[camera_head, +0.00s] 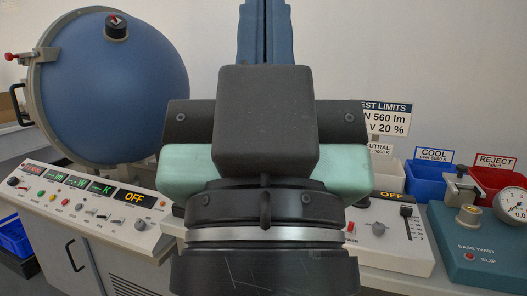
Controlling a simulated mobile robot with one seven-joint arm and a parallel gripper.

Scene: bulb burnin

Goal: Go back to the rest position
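My gripper (265,120) is raised close to the camera and fills the middle of the view, with its black wrist below. A dark grey block covers its middle, and pale green parts stick out on both sides. A blue upright part with a dark seam rises behind it and leaves the top of the picture. I do not see the fingertips clearly, so I cannot tell whether it is open or shut. I see no object held in it.
A large blue sphere (110,95) stands left behind a control panel (85,208) with lit displays. At right are a white NEUTRAL bin (388,172), a blue COOL bin (424,182), a red REJECT bin (497,182), a switch panel (395,232) and a teal base-twist tester (480,245).

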